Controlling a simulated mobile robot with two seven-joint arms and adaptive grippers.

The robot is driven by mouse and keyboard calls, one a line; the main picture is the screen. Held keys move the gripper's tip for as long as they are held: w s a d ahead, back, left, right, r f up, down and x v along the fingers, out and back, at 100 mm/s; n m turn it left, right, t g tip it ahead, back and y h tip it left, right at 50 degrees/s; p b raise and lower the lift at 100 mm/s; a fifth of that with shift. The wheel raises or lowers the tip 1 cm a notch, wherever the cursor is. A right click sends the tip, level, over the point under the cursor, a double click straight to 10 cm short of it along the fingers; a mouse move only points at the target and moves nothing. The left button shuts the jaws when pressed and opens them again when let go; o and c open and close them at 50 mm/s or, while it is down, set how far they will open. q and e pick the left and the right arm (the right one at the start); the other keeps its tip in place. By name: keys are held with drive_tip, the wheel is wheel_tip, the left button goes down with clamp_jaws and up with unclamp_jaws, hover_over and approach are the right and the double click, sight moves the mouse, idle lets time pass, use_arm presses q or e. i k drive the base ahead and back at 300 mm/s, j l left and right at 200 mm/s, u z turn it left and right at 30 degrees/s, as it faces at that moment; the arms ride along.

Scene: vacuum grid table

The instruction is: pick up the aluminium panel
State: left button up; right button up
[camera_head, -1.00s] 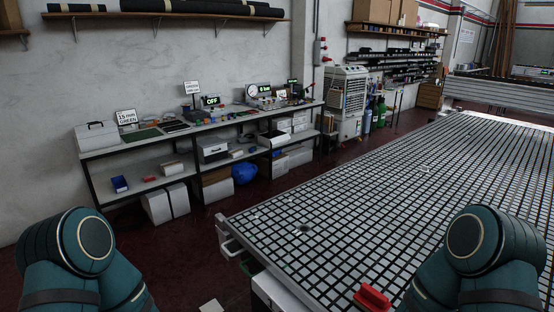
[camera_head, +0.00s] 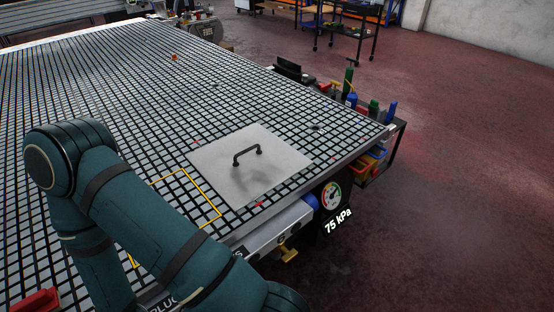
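The aluminium panel (camera_head: 222,160) is a flat, light-grey square plate with a black bow handle (camera_head: 246,154) on its top. It lies flat on the black-and-white grid table (camera_head: 250,93), near the table's front right edge. Nothing is holding it. One of my teal arms crosses the lower left of the head view, with its visible part left of and below the panel. Neither gripper shows in this view.
A yellow outline (camera_head: 208,195) lies on the grid left of the panel. A pressure gauge (camera_head: 331,196) and a "75 kPa" readout (camera_head: 338,222) are below the front edge. Open floor lies right.

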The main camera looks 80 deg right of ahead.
sight(242, 165)
drive_tip(key=z, duration=2.4)
drive_tip(key=i+l+z, duration=0.15)
drive_tip(key=l, duration=0.15)
